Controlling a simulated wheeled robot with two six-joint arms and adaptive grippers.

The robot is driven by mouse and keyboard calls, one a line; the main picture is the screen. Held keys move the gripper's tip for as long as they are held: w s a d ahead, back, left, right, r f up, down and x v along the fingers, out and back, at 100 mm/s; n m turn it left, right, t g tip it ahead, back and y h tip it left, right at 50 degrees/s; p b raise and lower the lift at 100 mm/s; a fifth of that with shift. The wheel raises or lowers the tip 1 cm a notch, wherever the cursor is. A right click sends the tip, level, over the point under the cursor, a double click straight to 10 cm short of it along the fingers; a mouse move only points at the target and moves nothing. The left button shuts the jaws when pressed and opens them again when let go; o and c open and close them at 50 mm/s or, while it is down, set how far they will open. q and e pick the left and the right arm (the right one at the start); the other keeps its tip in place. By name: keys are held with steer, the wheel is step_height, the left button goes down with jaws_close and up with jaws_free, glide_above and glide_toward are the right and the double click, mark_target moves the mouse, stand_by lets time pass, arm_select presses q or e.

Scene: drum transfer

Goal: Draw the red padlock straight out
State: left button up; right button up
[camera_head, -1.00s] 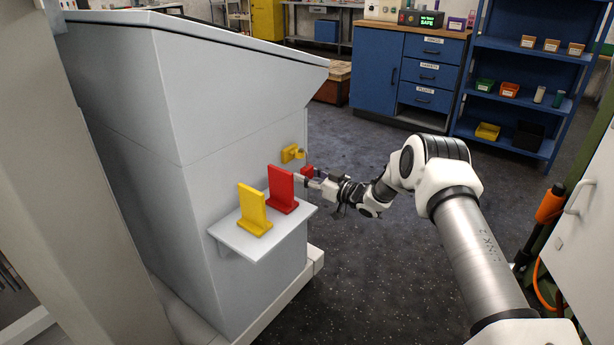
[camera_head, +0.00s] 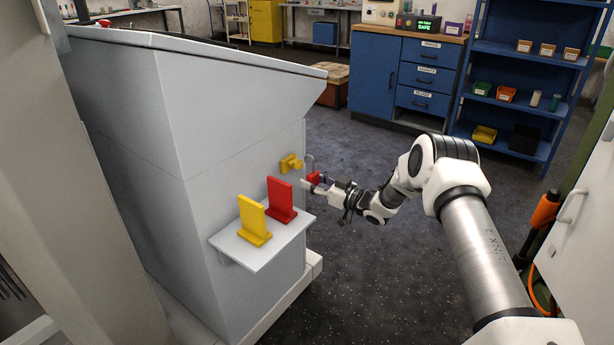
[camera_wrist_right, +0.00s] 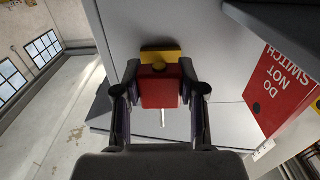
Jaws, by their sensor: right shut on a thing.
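The red padlock (camera_head: 313,177) is held in my right gripper (camera_head: 317,185), just right of the yellow hasp (camera_head: 291,163) on the grey cabinet's side. My left gripper is not in view.
A small shelf (camera_head: 245,250) on the grey cabinet (camera_head: 190,130) bears a yellow tag (camera_head: 253,219) and a red tag (camera_head: 281,199), close to my right gripper. Blue drawers (camera_head: 425,75) and a blue rack (camera_head: 520,70) stand at the back. The floor (camera_head: 400,270) between is open.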

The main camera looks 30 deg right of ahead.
mark_target(316, 182)
steer(key=p+v, duration=0.3)
steer(key=v, duration=0.2)
steer(key=shift+s+d+r+p, duration=0.1)
steer(key=shift+s+d+p, duration=0.05)
steer(key=shift+s+p, duration=0.15)
steer(key=shift+s+d, duration=0.1)
steer(key=shift+s, duration=0.25)
